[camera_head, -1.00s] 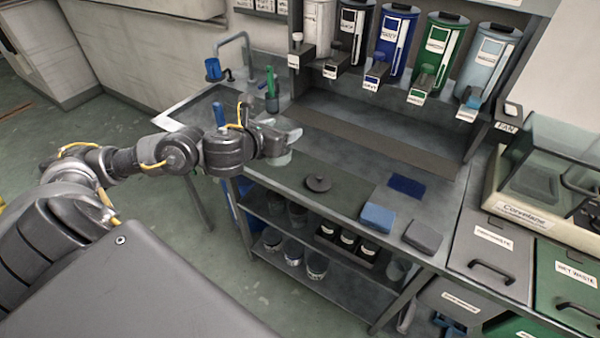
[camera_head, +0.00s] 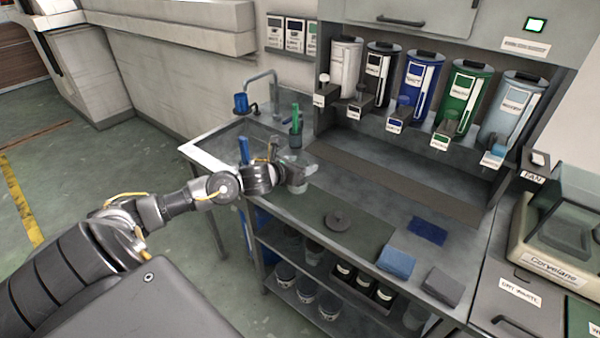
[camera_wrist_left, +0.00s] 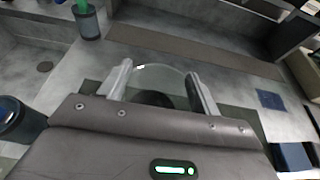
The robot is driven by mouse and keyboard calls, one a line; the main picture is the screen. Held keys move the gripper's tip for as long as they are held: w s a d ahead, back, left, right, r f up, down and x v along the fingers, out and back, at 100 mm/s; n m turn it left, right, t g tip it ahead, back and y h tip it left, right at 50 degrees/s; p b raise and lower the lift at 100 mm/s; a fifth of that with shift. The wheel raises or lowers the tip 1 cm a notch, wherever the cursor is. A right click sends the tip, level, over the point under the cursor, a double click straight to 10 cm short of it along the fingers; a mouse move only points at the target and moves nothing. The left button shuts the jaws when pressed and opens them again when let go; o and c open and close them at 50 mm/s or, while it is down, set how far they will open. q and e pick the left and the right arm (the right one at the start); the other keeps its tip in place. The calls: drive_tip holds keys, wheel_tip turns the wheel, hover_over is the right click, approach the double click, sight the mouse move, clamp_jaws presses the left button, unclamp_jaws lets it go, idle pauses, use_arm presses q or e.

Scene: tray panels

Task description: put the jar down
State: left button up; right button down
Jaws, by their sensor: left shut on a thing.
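My left gripper (camera_head: 297,172) is over the bench near the sink end, in the head view. In the left wrist view its two fingers (camera_wrist_left: 160,88) are closed on the sides of a clear glass jar (camera_wrist_left: 158,74), whose round rim shows between them. In the head view the jar (camera_head: 296,186) is a pale, see-through shape at the gripper, partly hidden by it. I cannot tell whether its base touches the bench. A dark round lid (camera_head: 338,221) with a knob lies on the dark mat (camera_head: 368,237) to the right. My right gripper is not in view.
Folded blue (camera_head: 396,261) and grey (camera_head: 443,285) cloths and a dark blue cloth (camera_head: 428,231) lie to the right. A cup with green-handled tools (camera_head: 296,135) stands behind the gripper. Several dispensers (camera_head: 421,85) line the back. The bench around the lid is clear.

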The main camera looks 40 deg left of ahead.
use_arm(q)
drive_tip(key=shift+w+a+f, duration=0.45)
drive_tip(key=shift+f, duration=0.25)
wheel_tip(320, 180, down, 4)
drive_tip(key=shift+w+a+r+p, duration=0.15)
drive_tip(key=shift+r+p, duration=0.1)
drive_tip(key=shift+p, duration=0.1)
drive_tip(key=shift+f, duration=0.15)
drive_tip(key=o, duration=1.4)
